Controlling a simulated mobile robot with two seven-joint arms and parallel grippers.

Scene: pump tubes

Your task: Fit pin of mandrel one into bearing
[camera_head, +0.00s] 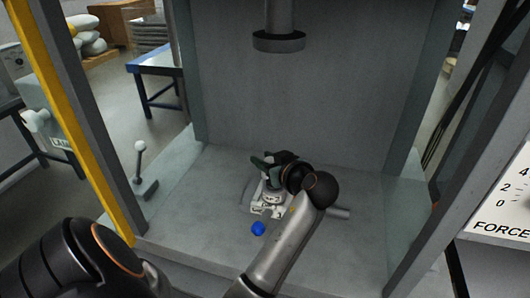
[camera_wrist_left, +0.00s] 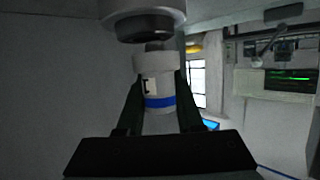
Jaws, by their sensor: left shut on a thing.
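My left gripper (camera_head: 266,165) is over the press bed. In the left wrist view, its two dark fingers (camera_wrist_left: 157,100) are shut on a pale cylinder with a dark mark and a blue band (camera_wrist_left: 160,102), which looks like mandrel one. Beyond its upper end is a larger pale round part with a dark centre (camera_wrist_left: 150,24), perhaps the bearing. Whether a pin sits inside it is hidden. In the head view, a white block (camera_head: 270,208) lies under the gripper, partly covered by my arm. My right gripper is not in view.
The grey press ram (camera_head: 279,40) hangs above the bed (camera_head: 190,225). A blue knob (camera_head: 258,229) is beside the white block. A lever with a white ball (camera_head: 140,147) stands at left. A yellow-edged post (camera_head: 75,110) and a force gauge (camera_head: 505,205) flank the opening.

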